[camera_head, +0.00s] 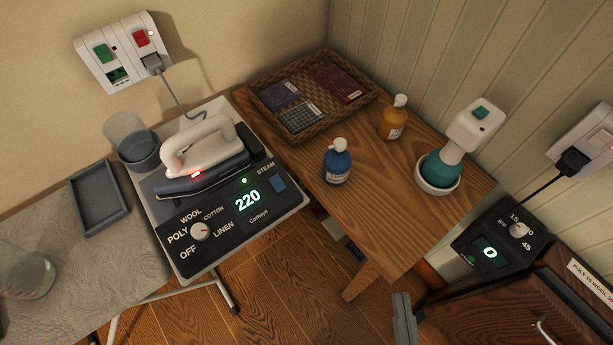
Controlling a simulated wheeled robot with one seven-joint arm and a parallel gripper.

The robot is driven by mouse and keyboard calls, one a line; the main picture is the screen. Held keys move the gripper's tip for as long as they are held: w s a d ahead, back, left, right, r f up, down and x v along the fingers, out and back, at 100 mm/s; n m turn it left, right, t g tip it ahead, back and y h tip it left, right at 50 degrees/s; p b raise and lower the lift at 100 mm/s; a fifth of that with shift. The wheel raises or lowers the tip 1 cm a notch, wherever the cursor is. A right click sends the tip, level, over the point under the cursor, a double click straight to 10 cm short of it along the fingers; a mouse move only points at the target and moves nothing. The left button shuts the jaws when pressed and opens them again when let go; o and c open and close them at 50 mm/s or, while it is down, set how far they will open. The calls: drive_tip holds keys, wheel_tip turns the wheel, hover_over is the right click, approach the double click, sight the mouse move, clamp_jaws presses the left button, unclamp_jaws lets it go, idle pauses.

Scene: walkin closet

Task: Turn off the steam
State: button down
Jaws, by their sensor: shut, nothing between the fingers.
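The ironing station (185,255) stands at the left on a board. Its dark panel has a blue square button (278,183) beside the word STEAM. A small green light (244,181) glows near that word. The green display (248,202) reads 220. A white dial (200,232) sits among OFF, POLY, WOOL, COTTON and LINEN. The white and dark blue iron (205,150) rests on the station, with a small red light lit.
A wooden table (430,215) holds a wicker tray (355,108), a blue bottle (337,163), an amber bottle (393,122) and a white-and-teal device (470,130). A wall socket (125,52) feeds a grey cord. A wooden unit (510,305) with a display reading 0 stands right.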

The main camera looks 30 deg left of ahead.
drive_tip(key=w+a+n+g+y+p, duration=0.1)
drive_tip(key=a+n+g+y, duration=0.1)
drive_tip(key=a, duration=0.4)
drive_tip(key=w+a+n+g+y+p, duration=0.1)
drive_tip(key=w+a+n+g+y, duration=0.1)
drive_tip(key=a, duration=0.4)
drive_tip(key=w+a+r+n+g+y+p, duration=0.1)
drive_tip(key=w+a+n+g+y, duration=0.1)
drive_tip(key=a, duration=0.4)
drive_tip(key=g+y, duration=0.1)
drive_tip(key=g, duration=0.1)
drive_tip(key=shift+a+g, duration=0.15)
drive_tip(key=shift+g, duration=0.15)
drive_tip(key=shift+r, duration=0.1)
drive_tip(key=r, duration=0.2)
hover_over(284, 195)
drive_tip(key=shift+s+d+f+p, duration=0.1)
drive_tip(key=shift+s+d+p, duration=0.15)
drive_tip(key=shift+d+p, duration=0.2)
drive_tip(key=f, duration=0.1)
drive_tip(key=f+b, duration=0.1)
drive_tip(key=f, duration=0.1)
drive_tip(key=shift+w+a, duration=0.15)
drive_tip(key=shift+a, duration=0.1)
drive_tip(key=shift+w+a+f+b, duration=0.1)
drive_tip(key=shift+a+f+b, duration=0.2)
drive_tip(key=shift+f, duration=0.2)
